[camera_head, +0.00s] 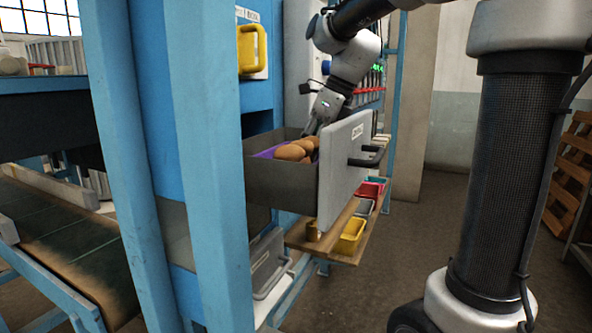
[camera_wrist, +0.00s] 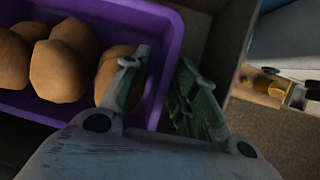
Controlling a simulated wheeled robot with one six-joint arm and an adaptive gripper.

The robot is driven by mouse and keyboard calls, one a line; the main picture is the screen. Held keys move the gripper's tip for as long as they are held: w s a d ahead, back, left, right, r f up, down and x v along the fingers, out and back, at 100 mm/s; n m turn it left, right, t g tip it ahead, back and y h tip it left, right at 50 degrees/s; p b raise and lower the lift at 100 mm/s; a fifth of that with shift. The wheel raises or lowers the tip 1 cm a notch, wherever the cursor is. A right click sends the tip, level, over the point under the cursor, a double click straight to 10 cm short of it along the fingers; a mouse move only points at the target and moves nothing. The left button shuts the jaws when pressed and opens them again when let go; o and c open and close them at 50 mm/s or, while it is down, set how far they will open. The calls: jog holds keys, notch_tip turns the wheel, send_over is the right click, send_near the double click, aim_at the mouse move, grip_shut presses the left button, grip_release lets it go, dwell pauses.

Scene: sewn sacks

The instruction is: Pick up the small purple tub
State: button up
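The small purple tub (camera_head: 266,154) sits inside an open grey drawer (camera_head: 280,185) and holds several brown rounded lumps (camera_head: 292,152). In the wrist view the purple tub (camera_wrist: 178,32) fills the upper left, with the brown lumps (camera_wrist: 60,68) in it. My gripper (camera_wrist: 165,60) is open and straddles the tub's right wall. Its left finger is inside the tub against a brown lump, and its right finger is outside the wall. In the head view my gripper (camera_head: 313,128) reaches down into the drawer from above; its fingertips are mostly hidden.
The drawer's pale front panel (camera_head: 340,175) with a black handle stands close to my arm. A closed drawer with a yellow handle (camera_head: 252,48) is above. A wooden shelf (camera_head: 330,242) below holds a yellow bin (camera_head: 351,235) and others. A blue post (camera_head: 205,150) stands in front.

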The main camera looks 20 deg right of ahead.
jog(key=shift+f, duration=0.25)
dwell(0.3)
grip_shut()
